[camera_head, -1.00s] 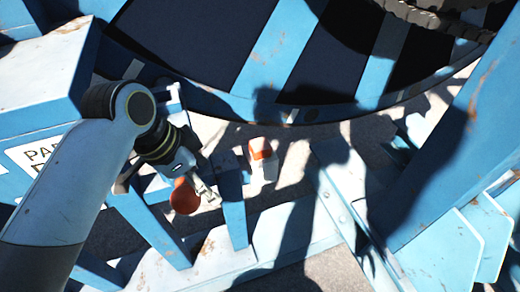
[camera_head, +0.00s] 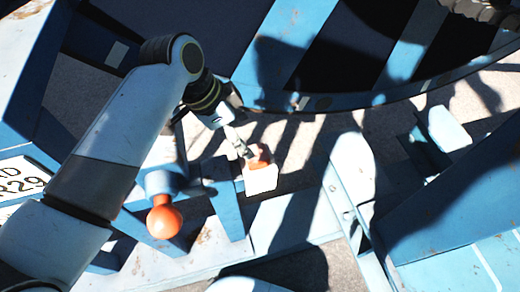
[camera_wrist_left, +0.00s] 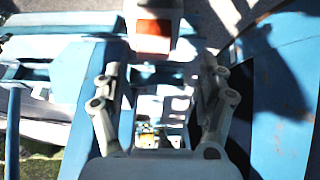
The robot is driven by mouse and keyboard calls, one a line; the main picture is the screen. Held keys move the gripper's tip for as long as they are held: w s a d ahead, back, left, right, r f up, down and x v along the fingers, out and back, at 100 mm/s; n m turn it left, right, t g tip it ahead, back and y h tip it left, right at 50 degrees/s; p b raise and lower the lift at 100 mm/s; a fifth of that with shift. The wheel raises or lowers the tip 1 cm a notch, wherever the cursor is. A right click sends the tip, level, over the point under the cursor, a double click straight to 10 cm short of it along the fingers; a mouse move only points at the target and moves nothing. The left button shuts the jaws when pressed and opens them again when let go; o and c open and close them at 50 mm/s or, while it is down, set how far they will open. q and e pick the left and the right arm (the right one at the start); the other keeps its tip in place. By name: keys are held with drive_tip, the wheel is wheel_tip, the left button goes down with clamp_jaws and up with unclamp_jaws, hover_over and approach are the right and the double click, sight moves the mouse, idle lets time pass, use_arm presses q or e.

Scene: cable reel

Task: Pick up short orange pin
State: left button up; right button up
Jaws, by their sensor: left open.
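A short orange piece (camera_head: 259,157) sits on a small white block (camera_head: 262,180) at the middle of the head view. In the left wrist view the orange piece (camera_wrist_left: 154,36) shows at the top centre on the pale block (camera_wrist_left: 152,10), ahead of the fingers. My left gripper (camera_head: 245,150) is beside the orange piece in the head view, with its fingers partly overlapping it. In the wrist view my left gripper (camera_wrist_left: 161,66) is open, with nothing between its fingers. Contact cannot be told. My right gripper is out of view.
An orange round knob (camera_head: 164,221) stands on a blue post at lower left. A blue upright (camera_head: 224,205) stands between knob and block. The large blue and dark reel (camera_head: 300,60) curves across the back. Blue frame beams (camera_head: 455,190) stand at right.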

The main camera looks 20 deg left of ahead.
sight(256, 152)
use_arm(q)
drive_tip(key=x, duration=0.3)
drive_tip(key=shift+s+d, duration=0.15)
drive_tip(key=shift+s, duration=0.05)
drive_tip(key=x, duration=0.4)
drive_tip(key=shift+s+d+f, duration=0.15)
drive_tip(key=shift+d, duration=0.15)
drive_tip(key=shift+d+f, duration=0.1)
drive_tip(key=shift+f, duration=0.3)
drive_tip(key=c, duration=0.7)
clamp_jaws()
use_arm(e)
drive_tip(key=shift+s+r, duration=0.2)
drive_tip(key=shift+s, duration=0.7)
